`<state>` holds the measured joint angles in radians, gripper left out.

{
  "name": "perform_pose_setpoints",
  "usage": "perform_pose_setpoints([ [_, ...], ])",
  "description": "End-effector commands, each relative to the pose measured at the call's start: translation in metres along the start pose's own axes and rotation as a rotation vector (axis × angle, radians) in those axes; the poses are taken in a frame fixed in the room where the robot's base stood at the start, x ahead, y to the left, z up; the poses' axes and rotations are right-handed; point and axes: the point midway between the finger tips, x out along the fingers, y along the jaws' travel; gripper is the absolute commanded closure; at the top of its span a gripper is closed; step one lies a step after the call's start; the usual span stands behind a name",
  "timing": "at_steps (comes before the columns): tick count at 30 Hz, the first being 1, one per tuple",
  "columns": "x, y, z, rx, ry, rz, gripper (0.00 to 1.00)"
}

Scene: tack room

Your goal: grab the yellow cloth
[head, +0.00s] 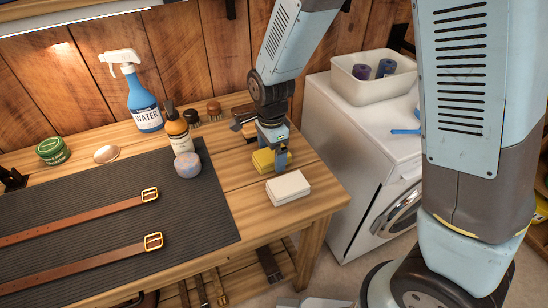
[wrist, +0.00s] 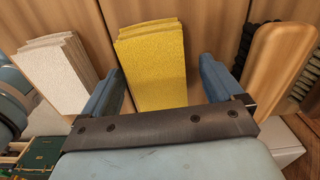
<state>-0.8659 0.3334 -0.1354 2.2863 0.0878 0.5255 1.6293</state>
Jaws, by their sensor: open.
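The yellow cloth (head: 263,161) is a small folded stack lying on the wooden bench near its right end. My gripper (head: 276,158) is low over it, pointing down, and hides part of it. In the wrist view the yellow cloth (wrist: 155,65) lies between the two spread blue fingers of my gripper (wrist: 162,75), with a gap visible on its right side. The jaws are open and not closed on it. A white folded cloth (head: 288,187) lies just in front of it, and shows at the left of the wrist view (wrist: 58,75).
A wooden-backed brush (wrist: 280,60) lies close on the other side. An amber bottle (head: 178,130), a round pinkish-blue item (head: 187,165) and a blue spray bottle (head: 143,100) stand to the left. A white machine (head: 350,130) is beyond the bench's right edge.

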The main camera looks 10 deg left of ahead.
Motion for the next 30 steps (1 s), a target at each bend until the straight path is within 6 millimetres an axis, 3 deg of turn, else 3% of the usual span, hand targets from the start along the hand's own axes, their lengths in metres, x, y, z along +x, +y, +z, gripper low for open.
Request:
perform_pose_setpoints([
  [6, 0.0001, 0.0000, -0.0003, 0.001, 0.000, 0.000, 0.08],
  [24, -0.0001, 0.0000, -0.0007, 0.002, 0.000, 0.000, 0.66],
  [30, -0.0002, -0.0001, -0.0007, 0.002, 0.000, 0.000, 0.67],
])
